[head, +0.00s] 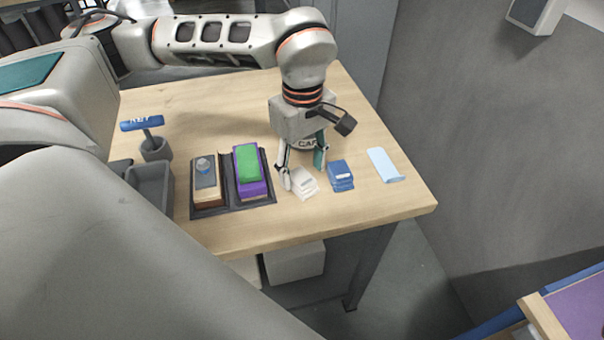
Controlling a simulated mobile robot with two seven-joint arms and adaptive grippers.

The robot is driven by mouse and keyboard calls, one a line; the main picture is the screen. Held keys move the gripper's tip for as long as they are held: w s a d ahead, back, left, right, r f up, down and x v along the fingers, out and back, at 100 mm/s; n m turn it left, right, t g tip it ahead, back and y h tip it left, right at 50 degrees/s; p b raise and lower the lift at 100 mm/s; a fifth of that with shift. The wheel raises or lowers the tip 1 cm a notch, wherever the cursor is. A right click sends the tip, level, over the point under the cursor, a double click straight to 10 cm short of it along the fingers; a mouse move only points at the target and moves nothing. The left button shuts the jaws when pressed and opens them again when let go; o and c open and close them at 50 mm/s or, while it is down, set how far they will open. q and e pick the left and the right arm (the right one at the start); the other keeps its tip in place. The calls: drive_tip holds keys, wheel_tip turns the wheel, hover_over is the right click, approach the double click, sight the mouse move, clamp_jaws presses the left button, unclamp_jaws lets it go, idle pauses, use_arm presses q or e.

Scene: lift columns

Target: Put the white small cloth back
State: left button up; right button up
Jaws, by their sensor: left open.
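A small folded white cloth (305,187) lies on the wooden table, right of the dark tray and left of a folded blue cloth. My left gripper (302,176) points down just above the white cloth. Its fingers are spread, one near the cloth's left edge and one beyond its far right side. Whether they touch the cloth cannot be told. My right gripper is not in view.
A dark tray (222,204) holds two blocks with pads. The blue cloth (341,176) and a light blue sheet (383,164) lie to the right. A grey bin (149,184) and a blue-handled tool (143,124) stand left. Wood behind the tray is clear.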

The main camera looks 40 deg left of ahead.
sight(303, 178)
use_arm(q)
wheel_tip(303, 178, up, 9)
drive_tip(key=shift+r+p, duration=0.2)
drive_tip(key=shift+p, duration=0.2)
idle(0.4)
